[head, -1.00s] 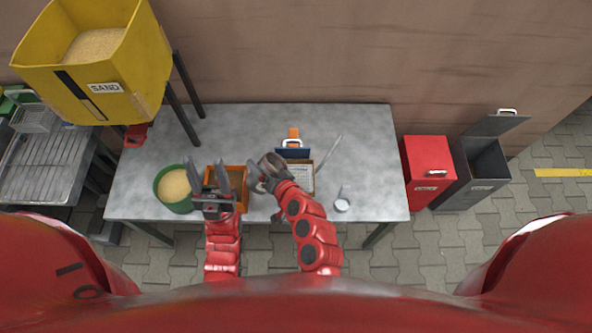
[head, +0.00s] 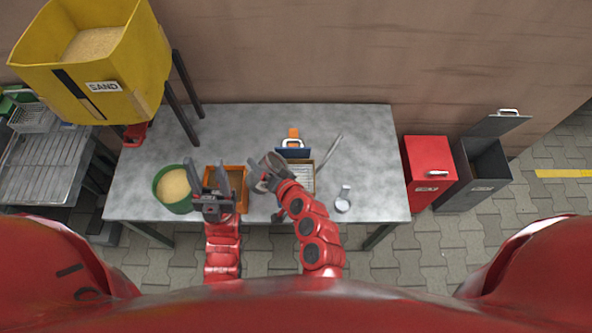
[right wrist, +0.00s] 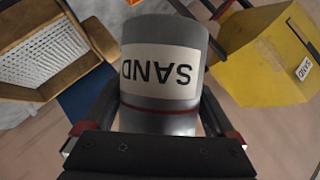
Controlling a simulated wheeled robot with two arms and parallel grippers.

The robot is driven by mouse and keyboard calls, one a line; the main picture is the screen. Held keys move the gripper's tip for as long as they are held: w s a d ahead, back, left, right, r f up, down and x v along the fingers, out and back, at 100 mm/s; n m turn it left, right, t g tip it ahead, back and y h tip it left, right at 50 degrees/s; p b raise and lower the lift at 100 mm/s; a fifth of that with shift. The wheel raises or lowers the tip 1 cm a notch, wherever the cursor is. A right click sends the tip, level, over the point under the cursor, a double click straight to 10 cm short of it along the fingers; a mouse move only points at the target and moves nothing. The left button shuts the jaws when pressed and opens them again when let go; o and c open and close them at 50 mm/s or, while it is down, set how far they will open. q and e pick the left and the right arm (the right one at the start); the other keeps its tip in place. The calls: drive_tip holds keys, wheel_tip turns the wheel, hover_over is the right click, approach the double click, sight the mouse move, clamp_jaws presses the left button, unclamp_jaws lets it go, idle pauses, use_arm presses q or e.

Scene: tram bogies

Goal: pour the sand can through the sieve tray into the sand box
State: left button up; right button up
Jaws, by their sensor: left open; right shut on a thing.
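My right gripper (head: 264,179) is shut on the grey sand can (right wrist: 164,75), whose SAND label reads upside down in the right wrist view. In the head view the can (head: 270,166) is above the table, right of an open orange box (head: 238,171). What lies inside the orange box is too small to tell. My left gripper (head: 209,180) is open at the orange box's left side; contact is unclear. A wood-framed tray with a pale, dotted bottom (right wrist: 42,62), seemingly the sieve tray, shows in the right wrist view and right of the can in the head view (head: 303,177).
A green tub of sand (head: 172,189) stands left of the orange box. A yellow SAND hopper (head: 130,75) rises on legs at the back left. A blue item (head: 293,152), a thin tool (head: 328,150) and a small flask (head: 343,200) are on the table (head: 375,150); its right end is clear.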

drive_tip(key=shift+r+m+y+b, duration=0.3)
drive_tip(key=shift+m+b, duration=0.1)
drive_tip(key=shift+b, duration=0.1)
idle(1.7)
drive_tip(key=shift+f+m+g+y+b, duration=0.3)
drive_tip(key=shift+m+y+b, duration=0.25)
drive_tip(key=shift+b, duration=0.5)
idle(1.4)
drive_tip(key=shift+r+m+y+b, duration=0.35)
drive_tip(key=shift+r+m, duration=0.1)
drive_tip(key=shift+m, duration=0.1)
idle(2.0)
drive_tip(key=shift+w+d+f+b, duration=0.2)
drive_tip(key=shift+d+b, duration=0.1)
drive_tip(key=shift+b, duration=0.25)
